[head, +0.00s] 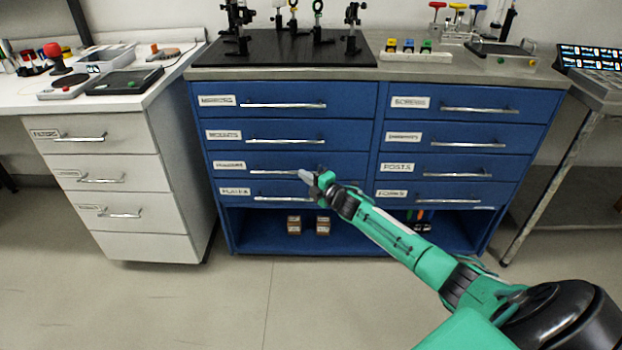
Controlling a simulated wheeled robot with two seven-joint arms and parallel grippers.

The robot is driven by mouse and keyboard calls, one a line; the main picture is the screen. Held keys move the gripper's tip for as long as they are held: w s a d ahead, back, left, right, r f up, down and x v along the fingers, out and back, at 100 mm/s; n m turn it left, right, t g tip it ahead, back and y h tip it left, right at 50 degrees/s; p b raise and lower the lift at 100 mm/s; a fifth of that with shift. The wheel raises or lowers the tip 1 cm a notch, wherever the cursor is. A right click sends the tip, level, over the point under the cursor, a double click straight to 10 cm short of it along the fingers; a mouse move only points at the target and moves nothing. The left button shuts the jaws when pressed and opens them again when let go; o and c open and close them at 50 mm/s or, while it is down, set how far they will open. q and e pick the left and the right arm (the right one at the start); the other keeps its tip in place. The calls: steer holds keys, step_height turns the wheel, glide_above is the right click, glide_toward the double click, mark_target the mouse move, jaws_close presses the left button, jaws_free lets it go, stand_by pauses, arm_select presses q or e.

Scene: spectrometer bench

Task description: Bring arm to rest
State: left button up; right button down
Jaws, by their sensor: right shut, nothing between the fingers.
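My right arm (405,245) is green and black and reaches in from the lower right. It is stretched forward toward the blue drawer cabinet (365,135). My right gripper (308,178) is shut and empty. In the picture it overlaps the right end of the handle of the third drawer down in the left column; I cannot tell whether it touches it. My left gripper is not in view.
All the blue drawers look closed. An open shelf below holds small brown boxes (294,225). Optics stand on a black board (285,50) on top. A white drawer unit (105,185) stands left, a grey table (598,95) right. The floor (230,310) in front is clear.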

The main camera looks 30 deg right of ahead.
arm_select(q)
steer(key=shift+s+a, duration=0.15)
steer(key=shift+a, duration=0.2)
arm_select(e)
steer(key=shift+s+d, duration=0.2)
steer(key=shift+s, duration=0.95)
